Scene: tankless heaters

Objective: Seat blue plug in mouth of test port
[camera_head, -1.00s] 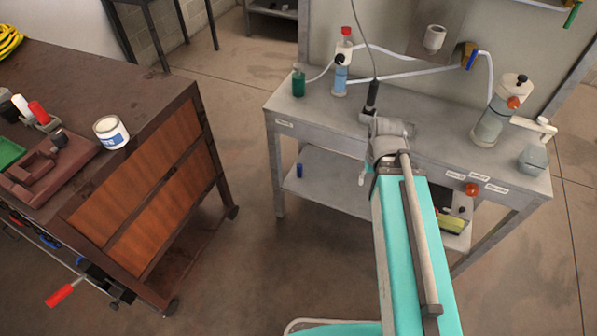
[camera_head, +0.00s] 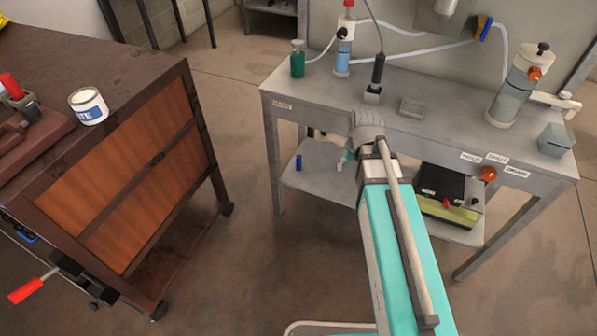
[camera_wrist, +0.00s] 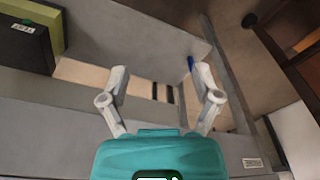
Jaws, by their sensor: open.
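A small blue cylinder, which looks like the blue plug (camera_head: 299,162), stands on the bench's lower shelf (camera_head: 322,184), near its left end. In the wrist view the blue plug (camera_wrist: 190,64) shows as a small blue shape just beside the right fingertip, partly hidden by it. In the head view my arm hides most of the gripper, in front of the bench edge. I cannot make out the mouth of a test port for sure; a black box with a small label (camera_head: 441,183) sits farther right on the lower shelf.
The grey bench top (camera_head: 320,98) overhangs the lower shelf. It holds a green bottle (camera_head: 297,64), a black-handled tool in a stand (camera_head: 376,75) and clear cylinders. A yellow-green item (camera_head: 446,213) lies by the black box. A brown workbench (camera_head: 120,75) stands left, with open floor between.

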